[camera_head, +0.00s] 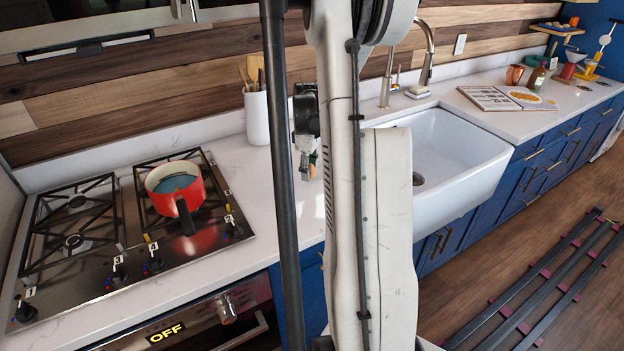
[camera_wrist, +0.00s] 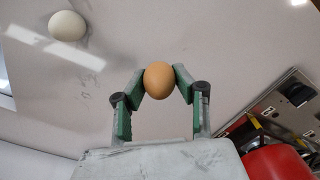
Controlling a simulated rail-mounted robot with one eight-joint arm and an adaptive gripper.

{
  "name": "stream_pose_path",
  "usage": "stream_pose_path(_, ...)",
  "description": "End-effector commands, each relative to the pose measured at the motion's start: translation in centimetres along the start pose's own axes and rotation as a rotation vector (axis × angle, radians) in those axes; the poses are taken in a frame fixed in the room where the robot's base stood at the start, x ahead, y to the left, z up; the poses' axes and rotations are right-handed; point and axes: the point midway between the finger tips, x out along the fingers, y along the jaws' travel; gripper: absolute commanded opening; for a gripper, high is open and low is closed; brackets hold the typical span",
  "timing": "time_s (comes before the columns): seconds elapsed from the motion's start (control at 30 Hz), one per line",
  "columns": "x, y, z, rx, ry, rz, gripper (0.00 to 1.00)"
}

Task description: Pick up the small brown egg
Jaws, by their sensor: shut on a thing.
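The small brown egg (camera_wrist: 159,80) is between the two green-padded fingertips of my gripper (camera_wrist: 160,84) in the wrist view. Both fingers touch its sides, so my gripper is shut on it. I cannot tell whether the egg touches the counter or hangs above it. In the head view my arm hides most of my gripper, and I cannot make out the egg there.
A white egg (camera_wrist: 67,25) lies on the pale counter (camera_wrist: 120,30), apart from my gripper. A red pot (camera_head: 174,186) stands on the gas stove (camera_head: 100,255) to the left. A utensil crock (camera_head: 257,118) stands behind, and the white sink (camera_head: 440,145) is right.

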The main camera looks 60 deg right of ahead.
Motion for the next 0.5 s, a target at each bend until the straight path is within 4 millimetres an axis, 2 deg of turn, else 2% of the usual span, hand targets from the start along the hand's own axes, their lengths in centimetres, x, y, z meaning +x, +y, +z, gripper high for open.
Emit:
stream_pose_path(0.03, -0.6, -1.3, -0.5, -0.006, 0.0, 0.0, 0.03)
stream_pose_path(0.2, -2.8, -4.7, -2.0, -0.005, 0.0, 0.0, 0.03)
stream_pose_path(0.5, -5.3, -8.6, -3.6, -0.003, 0.0, 0.0, 0.03)
